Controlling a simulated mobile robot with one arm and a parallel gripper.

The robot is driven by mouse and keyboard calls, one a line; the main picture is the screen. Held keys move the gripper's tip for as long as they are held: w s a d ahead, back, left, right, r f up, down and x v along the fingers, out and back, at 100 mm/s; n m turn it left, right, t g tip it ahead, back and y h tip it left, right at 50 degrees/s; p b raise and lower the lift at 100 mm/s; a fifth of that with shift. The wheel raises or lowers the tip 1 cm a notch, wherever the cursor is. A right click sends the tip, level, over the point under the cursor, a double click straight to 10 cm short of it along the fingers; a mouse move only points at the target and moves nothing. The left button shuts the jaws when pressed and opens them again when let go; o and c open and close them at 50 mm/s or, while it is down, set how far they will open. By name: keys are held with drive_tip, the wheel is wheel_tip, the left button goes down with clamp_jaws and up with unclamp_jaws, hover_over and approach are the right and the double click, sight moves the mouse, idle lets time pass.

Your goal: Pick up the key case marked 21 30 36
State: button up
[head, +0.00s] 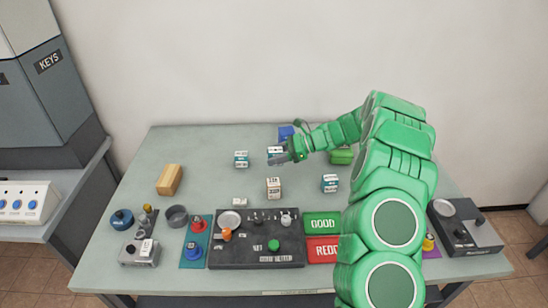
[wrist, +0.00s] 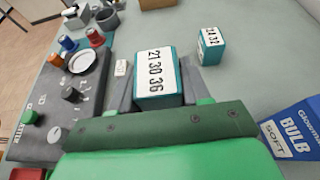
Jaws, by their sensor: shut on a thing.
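The key case marked 21 30 36 (wrist: 154,76) is a teal block with a white label on top. In the wrist view it sits between the two grey fingers of my gripper (wrist: 160,92), which is shut on it. In the head view my gripper (head: 292,152) is over the back middle of the table, with the case (head: 274,149) partly hidden at its fingers. I cannot tell whether the case is clear of the table top.
Another teal case (wrist: 210,45) stands close by; it is also in the head view (head: 241,159). A cream case (head: 273,188) and a further teal case (head: 329,183) stand in front. A blue bulb box (wrist: 292,131) is near. A black control panel (head: 256,246) lies at the front.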

drive_tip(key=s+d+r, duration=0.1)
drive_tip(key=s+r, duration=0.2)
drive_tip(key=s, duration=0.5)
drive_tip(key=shift+s+d+r, duration=0.15)
drive_tip(key=shift+d+r, duration=0.05)
drive_tip(key=shift+r, duration=0.2)
